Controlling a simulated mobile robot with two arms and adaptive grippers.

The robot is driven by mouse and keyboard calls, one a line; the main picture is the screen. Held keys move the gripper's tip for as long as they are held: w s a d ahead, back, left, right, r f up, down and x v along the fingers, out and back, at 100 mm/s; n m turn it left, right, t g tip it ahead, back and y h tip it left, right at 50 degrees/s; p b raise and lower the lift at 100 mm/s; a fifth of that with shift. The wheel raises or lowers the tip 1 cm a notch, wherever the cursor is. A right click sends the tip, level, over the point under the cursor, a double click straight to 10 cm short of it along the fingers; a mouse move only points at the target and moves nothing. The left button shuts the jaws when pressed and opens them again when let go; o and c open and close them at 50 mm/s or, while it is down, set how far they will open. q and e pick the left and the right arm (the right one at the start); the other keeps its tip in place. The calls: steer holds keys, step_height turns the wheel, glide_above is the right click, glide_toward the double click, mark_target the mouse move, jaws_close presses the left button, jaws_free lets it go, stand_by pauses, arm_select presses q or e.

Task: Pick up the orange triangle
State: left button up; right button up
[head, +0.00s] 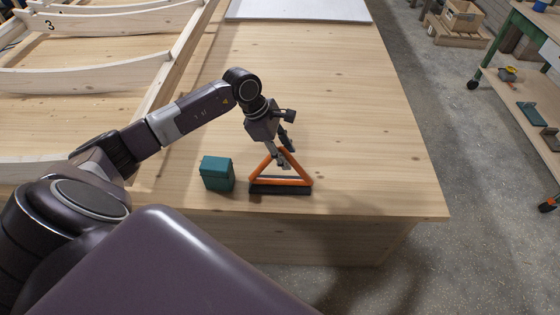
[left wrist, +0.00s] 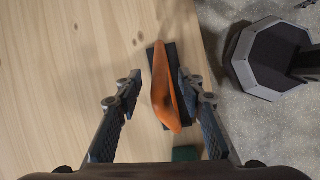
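The orange triangle (head: 263,165) stands upright on a black base (head: 280,189) near the front edge of the wooden table. My left gripper (head: 282,161) reaches down to its upper part from above. In the left wrist view the orange triangle (left wrist: 166,92) lies between the two spread fingers of my left gripper (left wrist: 160,80). A gap shows between the left finger and the triangle; the right finger is close beside it, and I cannot tell whether it touches. My right gripper is in neither view.
A teal box (head: 217,174) stands on the table just left of the triangle. The table top (head: 350,120) is clear to the right and behind. A white board (head: 300,10) lies at the far end. Wooden frame pieces (head: 85,78) are at left.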

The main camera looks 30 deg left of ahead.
mark_target(290, 161)
arm_select(q)
steer(key=shift+p+x, duration=0.4)
steer(key=shift+x, duration=1.45)
steer(key=shift+a, duration=0.15)
jaws_close()
